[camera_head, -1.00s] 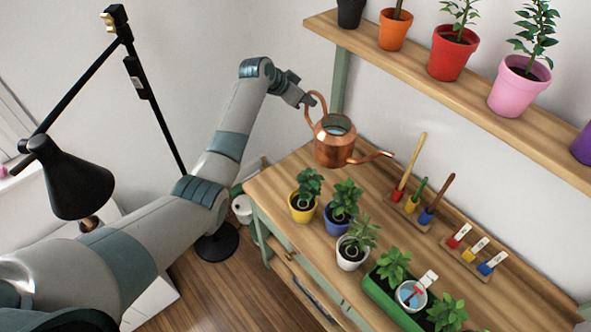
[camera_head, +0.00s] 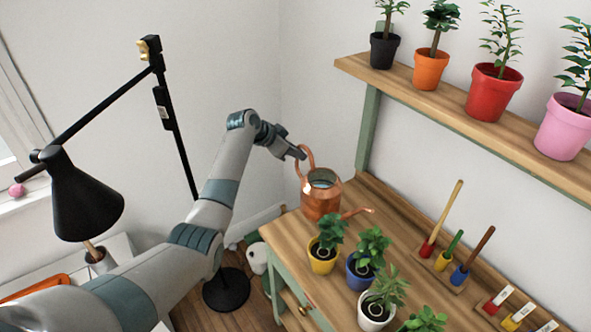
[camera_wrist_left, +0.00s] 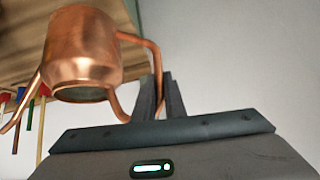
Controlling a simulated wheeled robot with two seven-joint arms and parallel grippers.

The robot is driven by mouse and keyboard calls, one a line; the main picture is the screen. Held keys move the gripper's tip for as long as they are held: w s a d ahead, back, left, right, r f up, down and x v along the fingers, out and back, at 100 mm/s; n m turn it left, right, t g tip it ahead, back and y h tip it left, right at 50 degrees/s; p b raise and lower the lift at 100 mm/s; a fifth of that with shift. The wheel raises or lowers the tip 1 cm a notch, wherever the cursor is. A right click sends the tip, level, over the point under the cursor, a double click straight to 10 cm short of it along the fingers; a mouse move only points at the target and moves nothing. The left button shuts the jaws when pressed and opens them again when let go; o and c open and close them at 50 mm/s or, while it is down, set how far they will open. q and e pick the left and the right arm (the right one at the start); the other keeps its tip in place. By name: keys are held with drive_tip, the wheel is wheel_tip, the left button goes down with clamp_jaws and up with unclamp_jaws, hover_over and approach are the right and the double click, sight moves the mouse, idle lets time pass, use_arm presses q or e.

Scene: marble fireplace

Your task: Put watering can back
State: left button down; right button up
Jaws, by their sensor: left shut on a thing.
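The copper watering can (camera_head: 320,200) is at the back left end of the wooden workbench (camera_head: 385,208), behind the yellow pot. Its opening faces up and its spout points right. My left gripper (camera_head: 299,154) is shut on the can's looped handle, left of the can's body. In the left wrist view the can (camera_wrist_left: 82,45) hangs left of the fingers (camera_wrist_left: 162,98), and its handle runs between them. I cannot tell whether the can's base touches the bench. My right gripper is not in view.
Small plants in yellow (camera_head: 322,260), blue (camera_head: 360,275) and white pots (camera_head: 374,314) stand close in front of the can. A tool holder (camera_head: 447,268) is to the right. A shelf (camera_head: 430,100) with potted plants hangs above. A black lamp (camera_head: 85,200) stands left.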

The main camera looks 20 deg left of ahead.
sight(296, 162)
use_arm(q)
drive_tip(key=shift+a, duration=0.2)
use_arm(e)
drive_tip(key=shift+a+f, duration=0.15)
use_arm(q)
drive_tip(key=shift+f, duration=0.1)
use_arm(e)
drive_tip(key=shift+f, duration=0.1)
